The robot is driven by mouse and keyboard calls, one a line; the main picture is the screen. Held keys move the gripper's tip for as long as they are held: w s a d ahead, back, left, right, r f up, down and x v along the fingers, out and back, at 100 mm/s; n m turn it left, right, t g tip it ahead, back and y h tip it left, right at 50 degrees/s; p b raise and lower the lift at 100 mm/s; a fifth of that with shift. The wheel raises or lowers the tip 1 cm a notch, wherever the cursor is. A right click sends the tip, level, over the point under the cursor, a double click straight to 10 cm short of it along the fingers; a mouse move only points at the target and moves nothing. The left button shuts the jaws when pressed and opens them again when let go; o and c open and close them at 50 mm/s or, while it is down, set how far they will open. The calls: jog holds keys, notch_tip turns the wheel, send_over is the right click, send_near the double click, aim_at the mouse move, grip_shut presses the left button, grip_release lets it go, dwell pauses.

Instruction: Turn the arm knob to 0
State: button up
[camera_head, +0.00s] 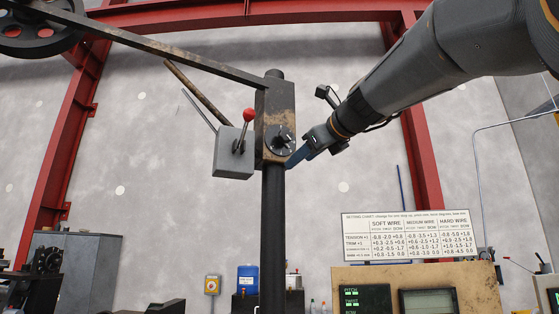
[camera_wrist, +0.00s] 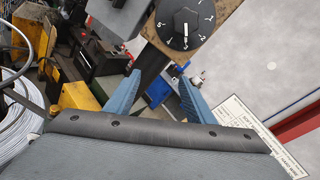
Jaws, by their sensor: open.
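The arm knob (camera_head: 280,140) is a round black dial on the face of a worn metal box (camera_head: 274,103) on a dark post. In the wrist view the knob (camera_wrist: 185,22) shows white numbers and a pointer, at the top of the picture; the pointer's exact reading is hard to tell. My gripper (camera_head: 292,160) is just below and right of the knob in the head view. In the wrist view my gripper (camera_wrist: 155,92) has its two blue fingers wide apart with nothing between them. The knob lies beyond the fingertips, apart from them.
A grey box with a red-balled lever (camera_head: 234,150) is fixed just left of the knob. A long dark beam (camera_head: 150,45) runs to the upper left from the post. A settings chart (camera_head: 405,236) and a control panel (camera_head: 420,285) stand at the lower right.

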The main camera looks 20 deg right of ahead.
jog(key=m+t, duration=0.1)
jog(key=m, duration=0.1)
send_near(287, 134)
jog(key=w, duration=0.1)
jog(key=shift+y, duration=0.4)
jog(key=p+x, duration=0.3)
jog(key=x, duration=0.5)
jog(key=shift+f, duration=0.1)
jog(key=c, duration=1.1)
